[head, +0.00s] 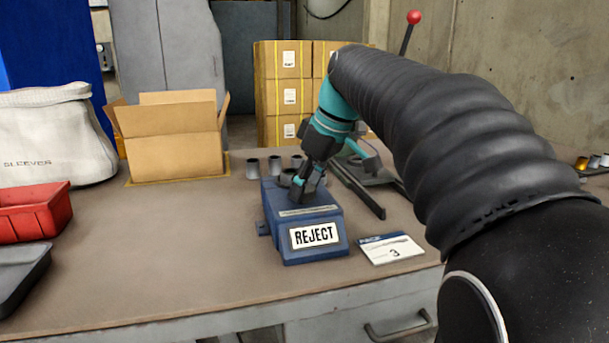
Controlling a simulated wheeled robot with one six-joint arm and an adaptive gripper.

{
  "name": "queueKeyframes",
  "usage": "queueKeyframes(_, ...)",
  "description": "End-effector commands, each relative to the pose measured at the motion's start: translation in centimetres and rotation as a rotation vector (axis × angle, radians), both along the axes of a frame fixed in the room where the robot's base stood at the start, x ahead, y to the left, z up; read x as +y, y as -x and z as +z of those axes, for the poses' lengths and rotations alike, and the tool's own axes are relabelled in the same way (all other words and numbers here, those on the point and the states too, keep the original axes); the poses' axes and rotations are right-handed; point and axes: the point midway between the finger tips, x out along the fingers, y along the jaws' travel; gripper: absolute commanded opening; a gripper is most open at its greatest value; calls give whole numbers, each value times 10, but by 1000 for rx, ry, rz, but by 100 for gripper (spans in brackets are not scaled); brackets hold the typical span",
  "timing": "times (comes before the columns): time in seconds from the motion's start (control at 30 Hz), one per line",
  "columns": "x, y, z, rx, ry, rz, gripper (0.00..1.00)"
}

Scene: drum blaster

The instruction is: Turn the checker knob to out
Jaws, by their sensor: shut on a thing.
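The checker appears to be the blue box (305,258) with a sloped top and a white "REJECT" label (314,235) on its front. It stands on the bench near the middle of the head view. My gripper (302,190) points down at the top of the box, its fingers shut around the knob there. The fingers hide nearly all of the knob, so I cannot tell which way it points. A strip of small lettering on the box top, in front of the fingers, is too small to read.
An open cardboard box (173,150), a red bin (35,215) and a dark tray (18,275) are left. The bench front (180,290) is clear.

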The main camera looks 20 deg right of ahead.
Motion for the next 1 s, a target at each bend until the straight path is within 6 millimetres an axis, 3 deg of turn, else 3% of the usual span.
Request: queueKeyframes(1.0, -1, -5, -1, 1, 0, 969, 12)
